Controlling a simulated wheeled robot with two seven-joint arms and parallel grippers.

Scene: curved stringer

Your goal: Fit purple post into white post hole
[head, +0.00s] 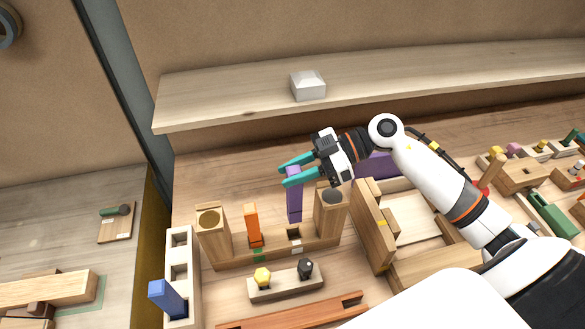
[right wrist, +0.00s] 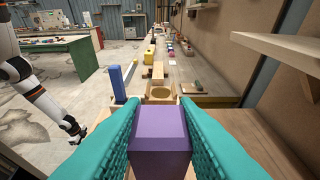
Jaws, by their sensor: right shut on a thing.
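The purple post (head: 294,204) is upright in my right gripper (head: 286,177), whose teal fingers are shut on its upper end. In the right wrist view the purple post (right wrist: 160,137) fills the space between the fingers. The white post hole (head: 293,234) is a dark square opening with a white mark in front, in the low wooden stringer (head: 275,252). The post's lower end shows just above and behind the hole, apparently outside it; the exact gap is unclear. A white arm with a dark end, seemingly my left gripper (right wrist: 76,131), shows at left in the wrist view; its jaws are too small to read.
An orange post (head: 252,224) stands left of the hole, by a green mark. A block with yellow and black knobs (head: 285,284) lies in front. A shelf (head: 220,107) runs behind.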

